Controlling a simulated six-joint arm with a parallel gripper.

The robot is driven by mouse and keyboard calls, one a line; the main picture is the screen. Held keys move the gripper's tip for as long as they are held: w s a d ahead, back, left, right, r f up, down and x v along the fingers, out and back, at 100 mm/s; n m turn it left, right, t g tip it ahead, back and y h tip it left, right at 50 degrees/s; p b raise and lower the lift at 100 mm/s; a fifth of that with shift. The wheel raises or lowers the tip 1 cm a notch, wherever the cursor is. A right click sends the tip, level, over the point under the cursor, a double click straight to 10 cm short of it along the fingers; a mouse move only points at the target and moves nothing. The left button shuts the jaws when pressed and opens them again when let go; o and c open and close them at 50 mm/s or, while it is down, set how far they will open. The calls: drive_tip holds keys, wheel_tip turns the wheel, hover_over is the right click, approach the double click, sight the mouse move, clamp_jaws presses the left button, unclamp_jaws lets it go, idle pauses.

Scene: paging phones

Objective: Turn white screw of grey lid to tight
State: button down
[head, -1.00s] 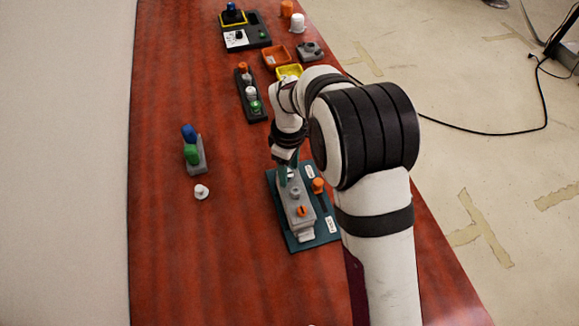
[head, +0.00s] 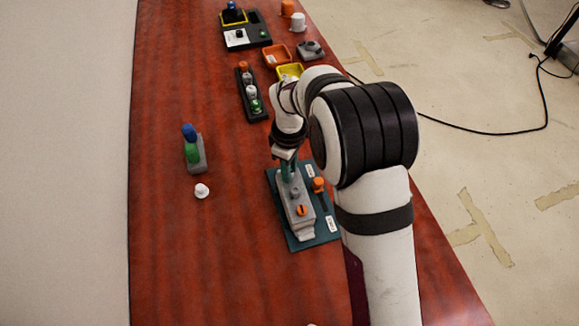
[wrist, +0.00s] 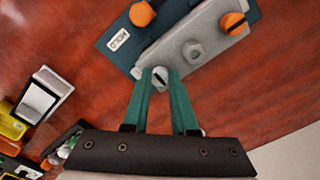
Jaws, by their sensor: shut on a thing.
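The grey lid (head: 299,223) lies on a teal board (head: 324,231); it also shows in the wrist view (wrist: 211,37). The white screw (wrist: 160,78), with a dark slot, sits at the lid's near end in the wrist view. My gripper (wrist: 160,73) has its two green fingers shut on the white screw's head, one on each side. In the head view my gripper (head: 288,170) is over the lid's far end, and the white screw is hard to make out there. An orange screw (wrist: 234,22) with a dark slot is at the lid's other end.
An orange knob (head: 318,185) stands on the board beside the lid. A loose white piece (head: 201,191) and a grey holder with green and blue parts (head: 194,152) are to the left. Several trays and fixtures stand farther back. The table's near left is clear.

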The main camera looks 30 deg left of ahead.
drive_tip(key=shift+m, duration=0.5)
drive_tip(key=m, duration=0.7)
drive_tip(key=shift+m, duration=0.3)
drive_tip(key=m, duration=0.4)
drive_tip(key=shift+m, duration=2.5)
drive_tip(key=c, duration=0.7)
unclamp_jaws()
drive_tip(key=shift+r, duration=0.1)
